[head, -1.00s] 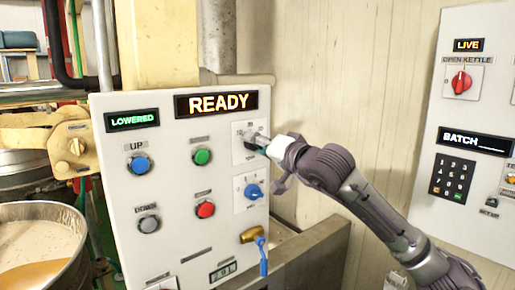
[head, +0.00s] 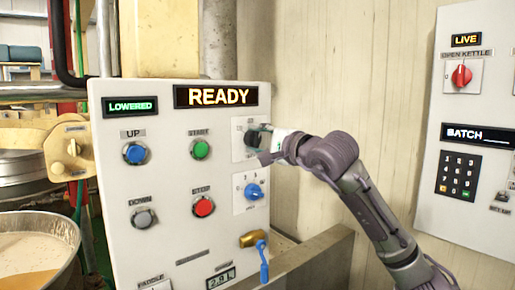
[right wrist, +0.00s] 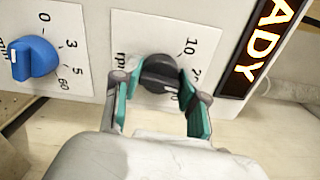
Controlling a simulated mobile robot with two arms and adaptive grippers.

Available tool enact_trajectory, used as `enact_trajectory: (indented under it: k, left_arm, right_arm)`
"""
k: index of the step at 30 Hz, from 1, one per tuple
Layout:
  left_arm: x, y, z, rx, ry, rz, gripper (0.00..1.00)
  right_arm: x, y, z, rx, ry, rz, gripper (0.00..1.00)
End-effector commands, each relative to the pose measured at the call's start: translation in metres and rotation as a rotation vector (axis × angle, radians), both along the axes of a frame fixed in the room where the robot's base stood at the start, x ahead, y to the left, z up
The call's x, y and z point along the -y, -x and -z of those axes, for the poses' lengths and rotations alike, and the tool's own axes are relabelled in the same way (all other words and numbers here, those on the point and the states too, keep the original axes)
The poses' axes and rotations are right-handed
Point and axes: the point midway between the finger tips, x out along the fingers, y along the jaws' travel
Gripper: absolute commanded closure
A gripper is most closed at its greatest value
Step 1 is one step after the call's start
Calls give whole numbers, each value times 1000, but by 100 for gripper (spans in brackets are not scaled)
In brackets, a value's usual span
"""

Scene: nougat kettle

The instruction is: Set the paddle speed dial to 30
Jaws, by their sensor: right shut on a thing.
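The paddle speed dial is a black knob (right wrist: 160,74) on a white rpm plate, with 10 and part of a 20 readable in the right wrist view. My right gripper (right wrist: 158,95) has its green-lined fingers on opposite sides of the knob and is shut on it. Where the knob points is hard to read. In the head view my right gripper (head: 262,138) covers the knob, and part of the dial plate (head: 238,152) shows beside it. My left gripper is not in view.
A blue knob (head: 254,191) sits just below the dial, with green START (head: 200,149) and red STOP (head: 203,206) buttons to the left. The panel display reads READY (head: 216,96). A brass valve with a blue lever (head: 263,258) juts out lower down. A kettle (head: 38,250) stands left.

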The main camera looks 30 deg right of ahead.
Motion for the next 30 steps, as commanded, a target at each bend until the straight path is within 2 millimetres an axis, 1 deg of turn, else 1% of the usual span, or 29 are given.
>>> enact_trajectory:
  k: [1, 3, 18, 24, 30]
  left_arm:
    - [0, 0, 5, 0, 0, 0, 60]
    - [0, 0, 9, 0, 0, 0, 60]
    - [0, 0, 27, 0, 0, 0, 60]
    - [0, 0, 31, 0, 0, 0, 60]
    - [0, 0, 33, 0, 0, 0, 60]
  right_arm:
    - [0, 0, 3, -4, -43, -1, 92]
    - [0, 0, 3, -11, -110, 0, 92]
    - [0, 0, 2, -46, -548, 0, 92]
    - [0, -1, 2, -55, -664, 0, 92]
    - [0, 0, 2, -62, -731, 1, 92]
